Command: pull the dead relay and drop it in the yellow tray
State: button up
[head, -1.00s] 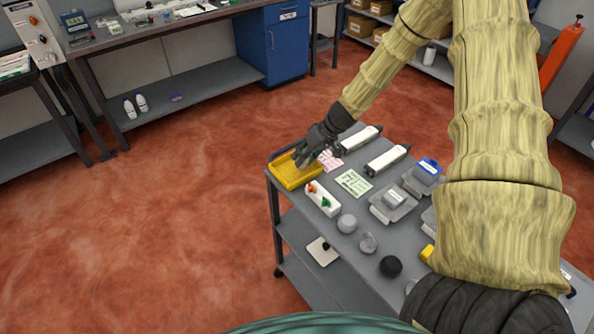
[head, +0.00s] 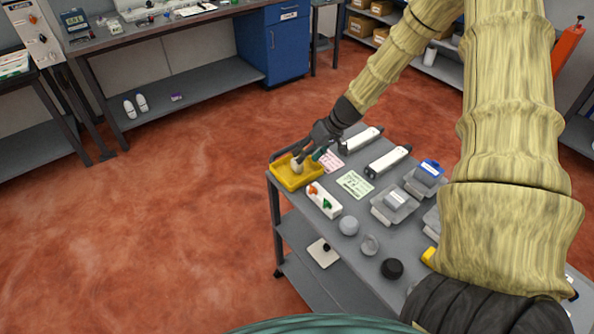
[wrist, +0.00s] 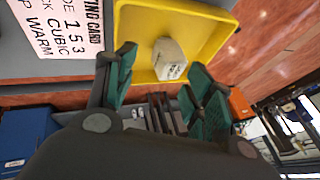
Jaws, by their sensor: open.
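The yellow tray (head: 284,181) stands at the left corner of the cart top. A cream block with dark print, which looks like the relay (head: 297,167), shows within the tray's walls. In the wrist view the relay (wrist: 169,59) is seen against the floor of the tray (wrist: 210,52), beyond my fingertips and tilted. I cannot tell whether it rests flat. My gripper (head: 309,158) is over the tray's right side. Its green-padded fingers (wrist: 159,80) are spread wide with nothing between them.
A pink card (head: 331,161) and a green card (head: 355,184) lie on the cart. A white block with orange and green parts (head: 324,200) is close to the tray. Two long white units (head: 388,159), knobs and grey boxes fill the rest. Red floor left of the cart is clear.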

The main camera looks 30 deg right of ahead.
jog(key=v, duration=0.9)
jog(key=shift+s+r, duration=0.1)
dwell(0.4)
